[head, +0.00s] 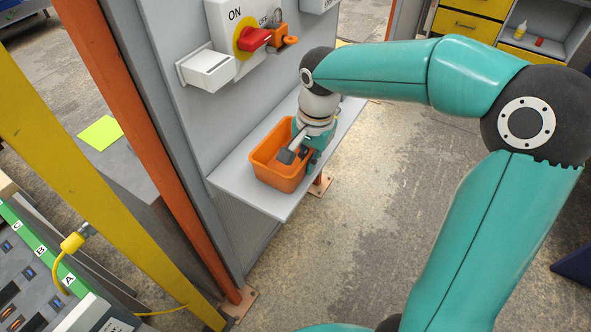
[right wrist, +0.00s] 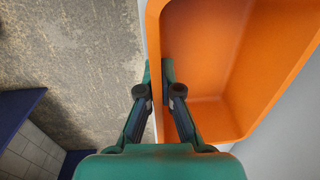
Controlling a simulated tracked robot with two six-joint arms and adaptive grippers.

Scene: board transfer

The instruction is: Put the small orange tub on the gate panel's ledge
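The small orange tub (head: 273,177) is upright on, or just above, the grey ledge (head: 232,184) of the gate panel; I cannot tell whether its base touches. My right gripper (head: 298,155) comes down over the tub's right wall. In the right wrist view the tub (right wrist: 215,60) fills the upper right, and the fingers of my right gripper (right wrist: 158,80) sit close on both sides of its wall, one inside and one outside. They look shut on that wall. The tub looks empty. My left gripper is not in view.
The grey panel (head: 185,125) rises behind the ledge, with a red switch (head: 254,40), an orange padlock (head: 284,42) and a white box (head: 208,70). An orange post (head: 135,130) and a yellow post (head: 95,170) stand to the left. The ledge's near end is bare.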

